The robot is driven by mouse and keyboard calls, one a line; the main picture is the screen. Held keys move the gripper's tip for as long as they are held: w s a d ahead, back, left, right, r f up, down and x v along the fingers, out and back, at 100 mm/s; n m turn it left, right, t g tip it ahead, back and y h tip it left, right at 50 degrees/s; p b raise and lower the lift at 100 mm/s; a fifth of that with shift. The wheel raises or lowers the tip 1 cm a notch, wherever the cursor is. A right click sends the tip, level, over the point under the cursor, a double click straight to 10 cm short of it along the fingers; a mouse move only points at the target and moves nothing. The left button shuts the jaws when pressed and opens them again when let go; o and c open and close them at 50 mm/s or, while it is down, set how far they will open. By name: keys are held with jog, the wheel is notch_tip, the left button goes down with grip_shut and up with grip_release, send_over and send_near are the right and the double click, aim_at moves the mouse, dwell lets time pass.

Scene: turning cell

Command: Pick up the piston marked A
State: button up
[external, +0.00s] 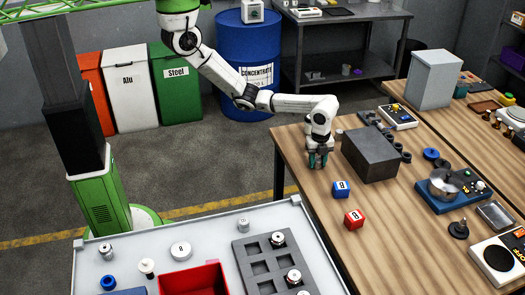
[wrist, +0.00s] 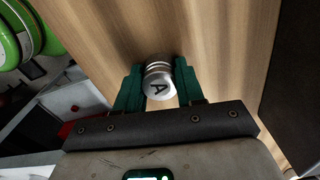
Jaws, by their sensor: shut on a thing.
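The piston marked A (wrist: 159,84) is a small silver metal cylinder with grooves and a black letter A on its end face. In the wrist view it sits between the two green fingers of my gripper (wrist: 158,88), which are shut on it from both sides. In the external view my gripper (external: 318,158) is over the left edge of the wooden table (external: 297,152), left of the dark grey block. The piston is too small and hidden to make out there. I cannot tell whether it touches the table.
A dark grey block (external: 371,156) stands right of my gripper. A grey tray (external: 240,262) with square pockets and a red bin (external: 194,279) are on the front bench.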

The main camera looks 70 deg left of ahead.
jog(key=shift+c, duration=1.1)
